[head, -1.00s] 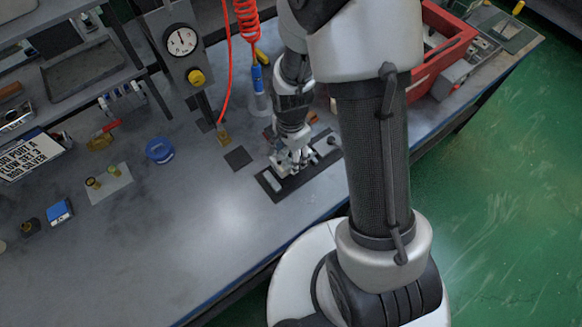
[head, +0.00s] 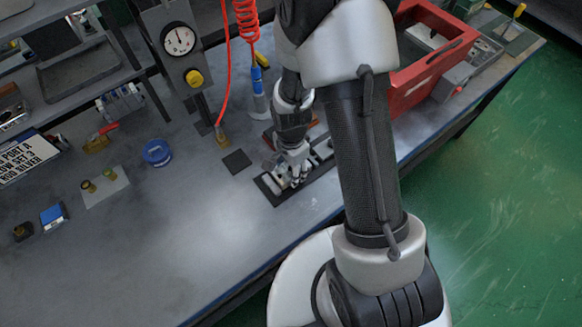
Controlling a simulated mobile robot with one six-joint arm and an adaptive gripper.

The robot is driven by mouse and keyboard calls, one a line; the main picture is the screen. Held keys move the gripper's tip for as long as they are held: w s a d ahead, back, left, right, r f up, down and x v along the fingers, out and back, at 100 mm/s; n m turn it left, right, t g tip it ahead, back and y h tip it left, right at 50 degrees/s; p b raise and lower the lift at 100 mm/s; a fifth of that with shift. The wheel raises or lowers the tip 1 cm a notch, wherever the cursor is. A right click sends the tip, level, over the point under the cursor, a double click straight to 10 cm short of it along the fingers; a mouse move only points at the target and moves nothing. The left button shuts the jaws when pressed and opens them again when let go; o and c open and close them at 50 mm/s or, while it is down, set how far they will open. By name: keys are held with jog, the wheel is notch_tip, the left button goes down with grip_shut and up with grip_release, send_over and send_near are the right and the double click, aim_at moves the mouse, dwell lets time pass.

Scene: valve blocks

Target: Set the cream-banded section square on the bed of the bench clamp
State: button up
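My gripper (head: 292,174) is low over the bench, above the left part of a long dark base (head: 277,202) with pale metal parts, which looks like the bench clamp. A pale block (head: 271,184) shows at the base's left end, just left of my fingers. Another grey block (head: 323,149) is at its right end. The fingers are small and overlap the pale metal parts, so I cannot tell whether they are open or hold anything. I cannot make out a cream-banded section; it may be hidden by my gripper and wrist.
A dark square pad (head: 237,161) lies left of the base. A red bin (head: 432,62) is at the right. A blue roll (head: 157,152) lies farther left. The front left bench top is clear.

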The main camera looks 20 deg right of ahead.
jog(key=o, duration=0.4)
jog(key=shift+c, duration=0.2)
jog(key=shift+r, duration=0.15)
jog(key=s+r+n+t+p, duration=0.1)
jog(key=s+r+n+p, duration=0.15)
jog(key=r, duration=1.05)
jog(key=s+r+n+t+p, duration=0.15)
jog(key=r+n, duration=0.25)
jog(key=r, duration=0.9)
jog(key=s+r+n+t, duration=0.2)
jog(key=s+r+n, duration=0.6)
jog(key=s+r, duration=0.2)
jog(key=shift+s, duration=0.55)
jog(key=shift+c, duration=0.2)
